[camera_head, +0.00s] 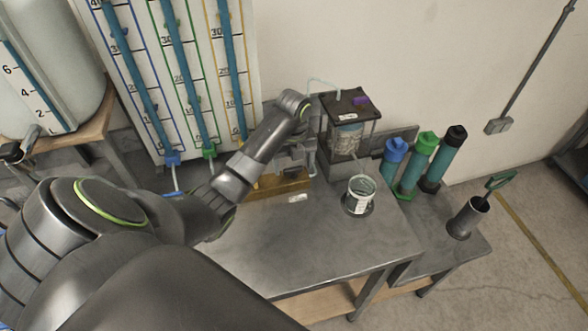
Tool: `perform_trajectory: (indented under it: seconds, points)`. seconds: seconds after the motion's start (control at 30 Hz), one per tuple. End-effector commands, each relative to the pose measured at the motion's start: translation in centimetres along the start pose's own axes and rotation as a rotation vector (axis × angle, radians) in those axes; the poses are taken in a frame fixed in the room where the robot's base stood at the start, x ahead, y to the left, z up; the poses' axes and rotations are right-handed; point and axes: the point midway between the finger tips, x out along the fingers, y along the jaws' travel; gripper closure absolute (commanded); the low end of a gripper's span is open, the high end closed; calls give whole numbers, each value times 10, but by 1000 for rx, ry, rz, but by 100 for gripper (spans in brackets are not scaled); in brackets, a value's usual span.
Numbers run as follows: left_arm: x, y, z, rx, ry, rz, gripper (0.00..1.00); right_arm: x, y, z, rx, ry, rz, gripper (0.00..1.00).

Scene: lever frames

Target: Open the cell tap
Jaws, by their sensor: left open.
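The cell (347,138) is a clear-walled box with a dark lid, standing near the back of the metal bench. A thin light tube runs to its top from the left. I cannot make out the cell's tap clearly. My left arm reaches across from the left, and my left gripper (291,160) is just left of the cell, small and partly hidden by my wrist. It is open; I see nothing held in it. My right gripper is out of view.
The metal bench (300,245) is mostly bare in front. Blue, green and black-capped cylinders (414,165) stand right of the cell. A dark cup (467,218) with a green-handled tool stands further right. A tube panel (180,75) and a graduated tank (45,65) are left.

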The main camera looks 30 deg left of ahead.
Motion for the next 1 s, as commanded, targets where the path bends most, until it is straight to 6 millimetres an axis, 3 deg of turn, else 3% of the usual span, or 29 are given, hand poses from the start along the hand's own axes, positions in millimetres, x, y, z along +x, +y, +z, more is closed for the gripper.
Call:
perform_trajectory:
  seconds: [0.43,0.8,1.0]
  points:
    - [6,1,-1,3,0,1,25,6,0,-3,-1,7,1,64]
    - [6,1,-1,3,0,1,70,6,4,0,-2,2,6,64]
    - [5,1,-1,-12,1,2,70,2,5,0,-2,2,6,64]
